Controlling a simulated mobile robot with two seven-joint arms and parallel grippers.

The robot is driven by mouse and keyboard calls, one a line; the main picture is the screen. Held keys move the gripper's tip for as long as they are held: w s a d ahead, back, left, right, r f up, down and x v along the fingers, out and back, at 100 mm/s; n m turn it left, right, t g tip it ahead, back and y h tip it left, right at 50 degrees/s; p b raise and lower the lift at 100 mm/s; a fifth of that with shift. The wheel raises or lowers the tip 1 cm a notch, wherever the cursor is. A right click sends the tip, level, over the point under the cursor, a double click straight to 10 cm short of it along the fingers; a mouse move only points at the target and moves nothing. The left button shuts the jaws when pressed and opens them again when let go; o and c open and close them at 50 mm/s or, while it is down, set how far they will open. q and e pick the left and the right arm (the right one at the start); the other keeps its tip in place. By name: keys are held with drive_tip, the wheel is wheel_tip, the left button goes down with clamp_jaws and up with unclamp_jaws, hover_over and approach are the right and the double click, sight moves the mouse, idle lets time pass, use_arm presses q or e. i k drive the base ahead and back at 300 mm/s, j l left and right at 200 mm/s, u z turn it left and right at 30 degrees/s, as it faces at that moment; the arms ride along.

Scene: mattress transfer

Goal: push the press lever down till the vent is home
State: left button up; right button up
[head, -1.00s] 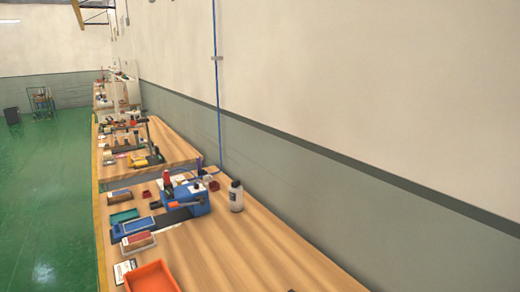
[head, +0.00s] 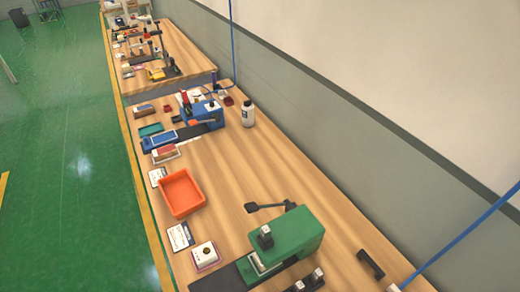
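A green bench machine (head: 290,237) stands on the near part of the wooden bench, at the lower right of the head view. A dark lever arm with a flat pad (head: 252,207) reaches left from its back. A blue machine (head: 206,113) with an orange part stands further along the bench. I cannot tell which machine is the press of the task. No vent can be made out at this size. Neither of my grippers is in view.
An orange tray (head: 165,190) sits near the bench's left edge. A white bottle (head: 248,113) stands beside the blue machine. A small white block (head: 205,255) and cards lie near the green machine. The green floor (head: 70,200) left of the bench is open.

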sight(250, 208)
drive_tip(key=i+l+u, duration=0.2)
drive_tip(key=i+u, duration=0.25)
drive_tip(key=i+l+u, duration=0.2)
drive_tip(key=u, duration=0.3)
drive_tip(key=l, duration=0.05)
